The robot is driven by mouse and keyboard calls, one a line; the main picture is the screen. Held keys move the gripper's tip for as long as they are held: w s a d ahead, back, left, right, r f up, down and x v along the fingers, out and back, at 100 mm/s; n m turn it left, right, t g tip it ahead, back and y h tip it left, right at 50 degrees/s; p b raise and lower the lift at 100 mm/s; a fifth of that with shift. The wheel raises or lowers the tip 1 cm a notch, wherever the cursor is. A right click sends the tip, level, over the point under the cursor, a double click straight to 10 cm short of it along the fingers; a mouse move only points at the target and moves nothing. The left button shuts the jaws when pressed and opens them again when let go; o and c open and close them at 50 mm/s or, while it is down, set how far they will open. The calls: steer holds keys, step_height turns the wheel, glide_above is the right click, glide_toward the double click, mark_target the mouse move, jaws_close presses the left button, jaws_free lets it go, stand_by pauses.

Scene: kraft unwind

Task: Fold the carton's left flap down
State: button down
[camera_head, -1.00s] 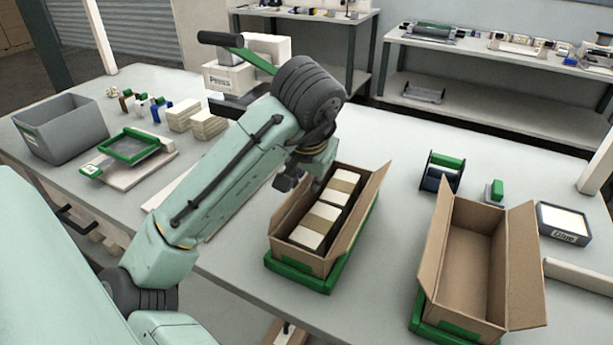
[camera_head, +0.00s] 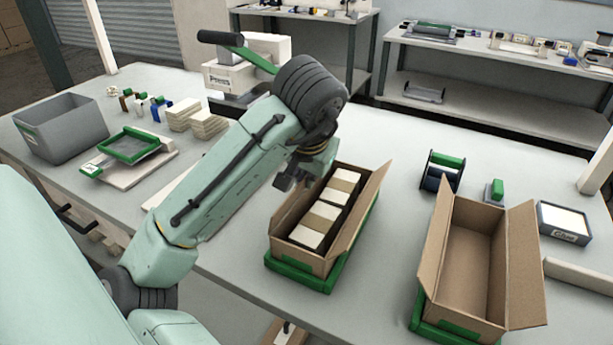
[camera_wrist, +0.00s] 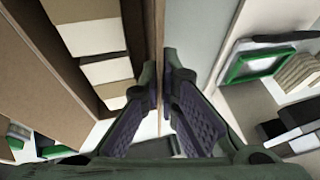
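The brown carton (camera_head: 310,263) stands open in a green holder (camera_head: 318,284) near the table's front, with several white blocks banded in brown (camera_head: 323,215) inside. Its right flap (camera_head: 362,207) stands up and leans outward. Its left flap (camera_head: 285,216) is up and partly hidden behind my gripper (camera_head: 291,176) in the head view. In the wrist view the flap (camera_wrist: 159,30) shows as a narrow upright strip between the fingertips of my gripper (camera_wrist: 164,78). The fingers are close together, one on each side of it, and appear shut on it.
A second, empty open carton (camera_head: 470,270) stands to the right. A spool (camera_head: 441,172) and a glue tray (camera_head: 564,223) lie behind it. A grey bin (camera_head: 62,128), a green-framed tray (camera_head: 130,147) and a press (camera_head: 235,78) stand at left and back.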

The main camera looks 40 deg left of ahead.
steer(key=shift+d, duration=0.1)
steer(key=shift+w+d+f+m+g+y+b, duration=0.15)
steer(key=shift+d+f+m+y+b, duration=0.15)
steer(key=shift+y+b, duration=0.65)
steer(key=shift+d+f+m+g+y+b, duration=0.2)
steer(key=shift+d+y+b, duration=0.3)
steer(key=shift+y, duration=0.8)
steer(key=shift+w+d+f+m+g+y+b, duration=0.1)
steer(key=shift+d+f+m+g+y+b, duration=0.15)
steer(key=shift+y+b, duration=0.75)
steer(key=shift+r+y, duration=0.1)
steer(key=shift+y, duration=0.15)
steer(key=c, duration=1.8)
jaws_free()
steer(key=shift+c, duration=0.2)
step_height(320, 180, up, 10)
